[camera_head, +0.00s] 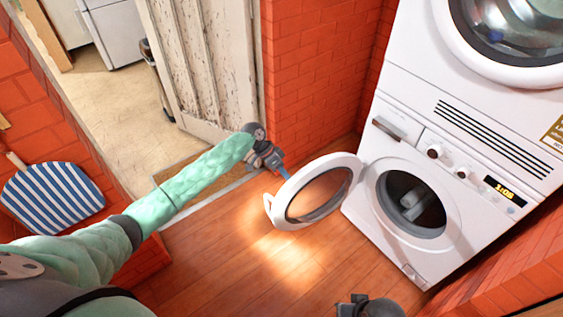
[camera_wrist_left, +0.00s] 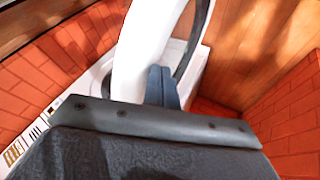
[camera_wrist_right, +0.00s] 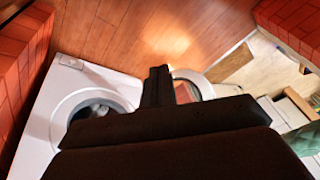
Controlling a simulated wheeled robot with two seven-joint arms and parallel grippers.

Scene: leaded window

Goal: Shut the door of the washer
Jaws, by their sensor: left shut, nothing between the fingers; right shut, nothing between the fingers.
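The white washer (camera_head: 380,165) stands at the right in the head view, with a dark round opening. Its round door (camera_head: 347,172) is wide open, swung out to the left, a white ring around clear glass. My left gripper (camera_head: 282,171) is shut and empty, at the upper left edge of the door ring. In the left wrist view the fingers (camera_wrist_left: 162,85) are right by the white door ring (camera_wrist_left: 140,45); I cannot tell whether they touch. My right gripper (camera_wrist_right: 158,85) is shut and empty; its wrist view shows the washer (camera_wrist_right: 50,115) and the door (camera_wrist_right: 208,90) beyond the fingers.
A second white machine (camera_head: 400,60) is stacked on top of the washer. A red brick wall (camera_head: 310,80) stands behind the door, and a worn white wooden door (camera_head: 200,70) is at the back. The wooden floor (camera_head: 230,265) in front is clear.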

